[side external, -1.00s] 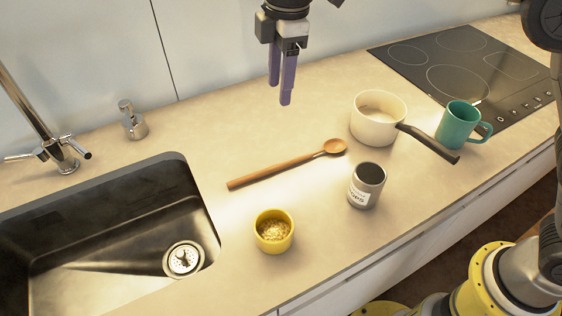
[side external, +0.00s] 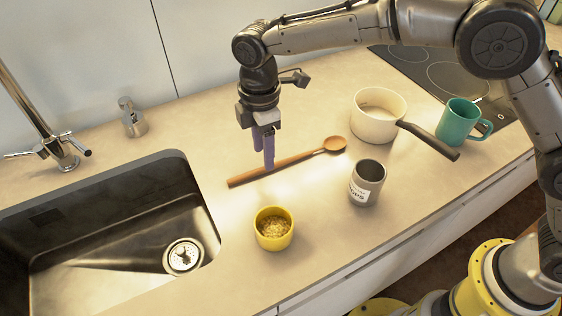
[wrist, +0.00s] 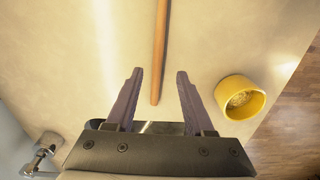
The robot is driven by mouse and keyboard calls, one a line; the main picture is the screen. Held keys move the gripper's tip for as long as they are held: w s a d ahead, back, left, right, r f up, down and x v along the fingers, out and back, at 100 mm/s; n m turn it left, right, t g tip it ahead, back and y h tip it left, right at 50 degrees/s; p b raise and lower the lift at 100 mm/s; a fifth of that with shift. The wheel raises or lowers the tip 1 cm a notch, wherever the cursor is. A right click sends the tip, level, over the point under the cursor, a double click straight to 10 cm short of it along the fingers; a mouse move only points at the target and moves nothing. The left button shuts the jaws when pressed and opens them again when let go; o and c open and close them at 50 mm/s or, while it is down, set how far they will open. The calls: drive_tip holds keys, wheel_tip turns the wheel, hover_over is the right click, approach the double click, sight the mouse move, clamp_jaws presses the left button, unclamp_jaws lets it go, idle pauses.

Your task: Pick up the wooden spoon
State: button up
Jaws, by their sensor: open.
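The wooden spoon (side external: 298,160) lies flat on the counter, its bowl end toward the pot and its handle end toward the sink. My gripper (side external: 267,160) is low over the spoon's handle in the side view, pointing down. In the wrist view my gripper (wrist: 158,75) is open, with its two purple fingers apart. There the spoon handle (wrist: 160,50) runs between the fingertips, nearer the left one, and its end shows between the fingers. The spoon's bowl is outside the wrist view. I cannot tell how far the fingertips are above the counter.
A yellow cup (side external: 273,228) with grainy contents stands in front of the spoon. A grey labelled can (side external: 367,183), a cream pot (side external: 378,116) with a dark handle and a teal mug (side external: 458,122) stand to the right. The sink (side external: 110,235) is at left.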

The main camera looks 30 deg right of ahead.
sight(263, 168)
drive_tip(key=f, duration=0.4)
drive_tip(key=shift+w+a+f, duration=0.1)
drive_tip(key=shift+w+f, duration=0.1)
clamp_jaws()
